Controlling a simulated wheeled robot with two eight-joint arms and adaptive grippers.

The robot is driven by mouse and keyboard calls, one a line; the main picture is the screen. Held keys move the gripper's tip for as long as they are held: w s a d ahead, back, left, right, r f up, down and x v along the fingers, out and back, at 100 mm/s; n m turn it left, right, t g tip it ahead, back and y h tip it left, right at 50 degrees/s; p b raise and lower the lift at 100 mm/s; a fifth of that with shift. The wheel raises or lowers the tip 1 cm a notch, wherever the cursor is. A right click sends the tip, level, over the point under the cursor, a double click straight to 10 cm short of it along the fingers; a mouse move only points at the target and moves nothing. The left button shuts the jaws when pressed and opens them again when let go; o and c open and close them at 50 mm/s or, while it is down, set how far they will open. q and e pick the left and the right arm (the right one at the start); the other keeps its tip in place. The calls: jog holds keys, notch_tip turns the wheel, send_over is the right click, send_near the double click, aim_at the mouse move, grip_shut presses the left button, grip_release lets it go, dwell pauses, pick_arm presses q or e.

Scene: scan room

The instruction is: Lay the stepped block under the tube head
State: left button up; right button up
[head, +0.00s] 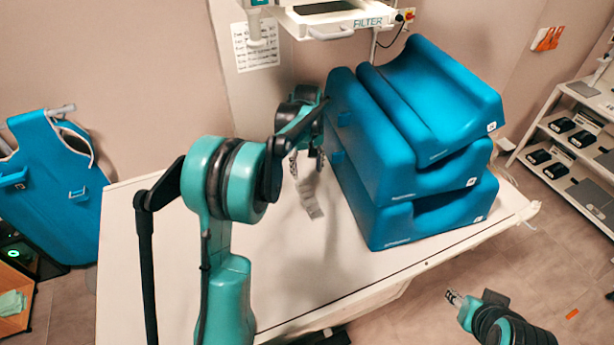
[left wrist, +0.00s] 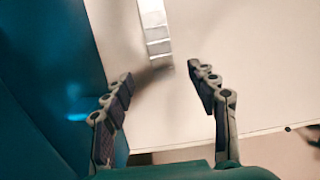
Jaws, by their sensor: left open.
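The stepped block (head: 310,199) is a small silvery-grey strip with steps, lying on the white table top left of the blue cushions. In the left wrist view the block (left wrist: 156,30) points away from me, with its near end just ahead of the fingertips. My left gripper (head: 307,164) is open and empty above the table, close to the block; its spread fingers (left wrist: 162,79) show in the wrist view. The tube head (head: 325,14) is the white unit marked FILTER above the table's back. My right gripper (head: 454,297) is off the table's front right; its jaws are too small to judge.
Stacked blue cushions (head: 410,150) fill the table's right side, close beside my left gripper. The white table (head: 150,260) is bare at left and front. A blue apron (head: 50,185) hangs at left. A shelf (head: 565,140) stands at right.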

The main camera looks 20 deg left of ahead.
pick_arm(q)
jog(key=s+d+r+m+t, duration=0.35)
jog(key=s+d+r, duration=0.35)
jog(key=s+r, duration=0.25)
jog(key=s+d+f+m+t, duration=0.1)
jog(key=s+d+m+t, duration=0.1)
jog(key=s, duration=0.6)
jog(key=s+d+f+m+t, duration=0.1)
jog(key=s+d+f+m, duration=0.1)
jog(key=s, duration=0.5)
jog(key=shift+s+d+f+m+t, duration=0.2)
jog(key=shift+s+d+m+t, duration=0.3)
jog(key=shift+m, duration=0.55)
jog(key=shift+w+d, duration=0.1)
